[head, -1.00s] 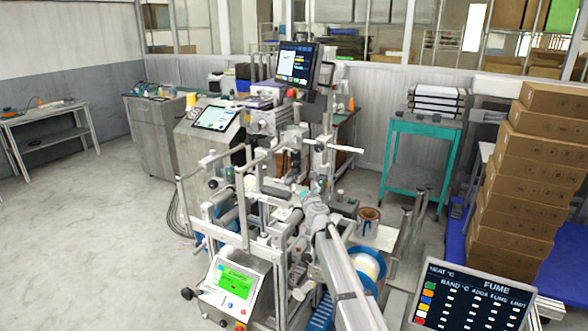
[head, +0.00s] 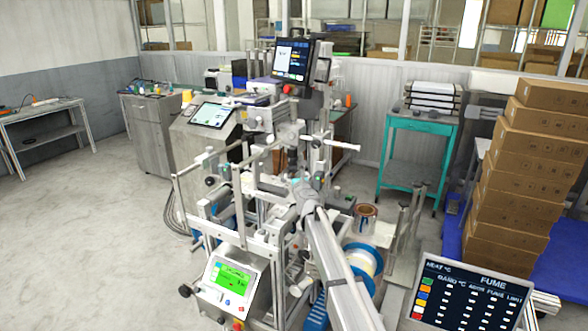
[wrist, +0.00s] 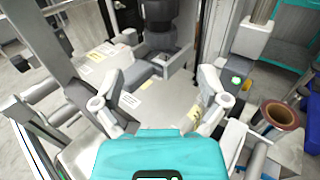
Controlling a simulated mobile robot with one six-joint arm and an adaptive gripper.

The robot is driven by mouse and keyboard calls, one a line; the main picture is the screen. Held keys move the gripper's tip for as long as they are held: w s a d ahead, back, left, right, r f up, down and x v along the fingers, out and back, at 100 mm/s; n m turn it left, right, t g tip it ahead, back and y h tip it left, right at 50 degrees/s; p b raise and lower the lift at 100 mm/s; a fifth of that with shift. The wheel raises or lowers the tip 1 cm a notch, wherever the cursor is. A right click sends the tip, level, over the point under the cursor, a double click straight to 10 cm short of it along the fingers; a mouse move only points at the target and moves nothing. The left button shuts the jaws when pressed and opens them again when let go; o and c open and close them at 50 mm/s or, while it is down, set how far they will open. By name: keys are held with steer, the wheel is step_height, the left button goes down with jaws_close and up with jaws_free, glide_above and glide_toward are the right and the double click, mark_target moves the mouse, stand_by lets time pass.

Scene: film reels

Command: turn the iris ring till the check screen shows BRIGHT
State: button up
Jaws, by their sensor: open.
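My gripper (wrist: 160,80) is open and empty in the wrist view, its two pale fingers spread above a light grey plate (wrist: 158,112) with small labels. A dark cylindrical part (wrist: 160,14) stands ahead of the fingers, apart from them; I cannot tell whether it carries the iris ring. In the head view my arm reaches into the middle of the machine and hides part of it. A monitor (head: 292,60) stands on top of the machine, and a green-lit panel (head: 232,278) sits low at its front. Their text is too small to read, so I cannot tell which is the check screen.
Machine posts and bars surround my arm. A copper-coloured roll (head: 366,212) and a large pale reel (head: 362,262) lie to its right. A teal stand (head: 418,125) and stacked cartons (head: 515,190) are farther right. Open floor (head: 80,240) is at left.

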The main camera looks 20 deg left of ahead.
mark_target(293, 168)
steer(key=x, duration=0.7)
steer(key=shift+w+a, duration=0.15)
steer(key=shift+w, duration=0.05)
steer(key=c, duration=1.1)
